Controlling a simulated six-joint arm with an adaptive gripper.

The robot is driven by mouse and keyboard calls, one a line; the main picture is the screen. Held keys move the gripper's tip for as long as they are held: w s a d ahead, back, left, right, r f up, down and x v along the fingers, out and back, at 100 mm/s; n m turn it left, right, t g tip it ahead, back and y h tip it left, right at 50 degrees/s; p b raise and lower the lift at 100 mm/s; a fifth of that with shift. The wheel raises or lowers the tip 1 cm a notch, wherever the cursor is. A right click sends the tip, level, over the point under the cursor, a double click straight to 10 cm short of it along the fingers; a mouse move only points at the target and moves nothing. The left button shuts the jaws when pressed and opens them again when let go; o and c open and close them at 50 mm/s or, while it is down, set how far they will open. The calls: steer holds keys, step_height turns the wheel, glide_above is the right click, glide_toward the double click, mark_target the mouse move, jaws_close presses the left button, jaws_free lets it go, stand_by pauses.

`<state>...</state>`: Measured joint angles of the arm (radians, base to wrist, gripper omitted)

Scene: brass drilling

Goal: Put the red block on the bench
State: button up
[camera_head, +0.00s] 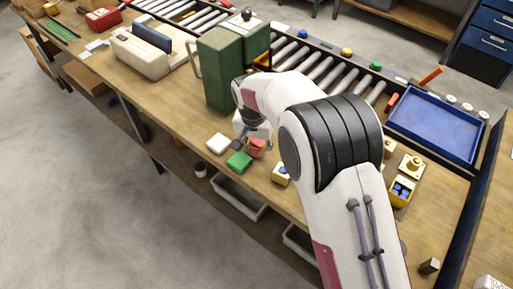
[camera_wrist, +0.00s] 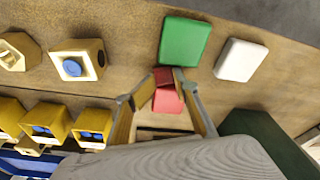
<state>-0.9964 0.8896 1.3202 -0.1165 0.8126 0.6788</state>
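The red block (camera_head: 257,146) is at the end of my gripper, over the front part of the wooden bench (camera_head: 178,104). In the wrist view, the red block (camera_wrist: 168,97) sits between the two fingers of my gripper (camera_wrist: 167,84), with a finger against each side. The block looks tilted in the head view. I cannot tell whether its underside touches the bench. My gripper (camera_head: 252,141) is partly hidden by my arm in the head view.
A green block (camera_head: 239,162) lies close to the red one, with a white block (camera_head: 218,143) beside it. A tall green machine (camera_head: 220,68) stands behind. Bare bench lies left of the white block.

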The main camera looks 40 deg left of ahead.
mark_target(257, 155)
steer(key=shift+s+d+r, duration=0.1)
steer(key=shift+s+r, duration=0.05)
steer(key=shift+r, duration=1.05)
steer(key=shift+s+d+r, duration=0.1)
steer(key=shift+s+r, duration=0.1)
steer(key=shift+r, duration=0.95)
steer(key=shift+s+r, duration=0.15)
steer(key=shift+r, duration=1.05)
steer(key=shift+w+d+r, duration=0.2)
steer(key=w+d+r+m+t, duration=0.1)
steer(key=d+r, duration=0.5)
steer(key=d, duration=0.4)
steer(key=w+d+r, duration=0.2)
steer(key=d+r, duration=0.5)
steer(key=d, duration=0.2)
steer(key=w+d+r+m+t, duration=0.1)
steer(key=d+r, duration=0.5)
steer(key=d, duration=0.4)
steer(key=s+d+r+m, duration=0.1)
steer(key=s+d+r, duration=0.1)
steer(key=s+d, duration=0.35)
steer(key=s+d+r, duration=0.2)
steer(key=d, duration=0.7)
steer(key=s+d+f+m+t, duration=0.1)
steer(key=s+d+f+t, duration=0.1)
steer(key=s+d, duration=0.7)
steer(key=shift+s+d+f+h, duration=0.35)
steer(key=shift+s+f, duration=0.3)
steer(key=shift+s, duration=0.4)
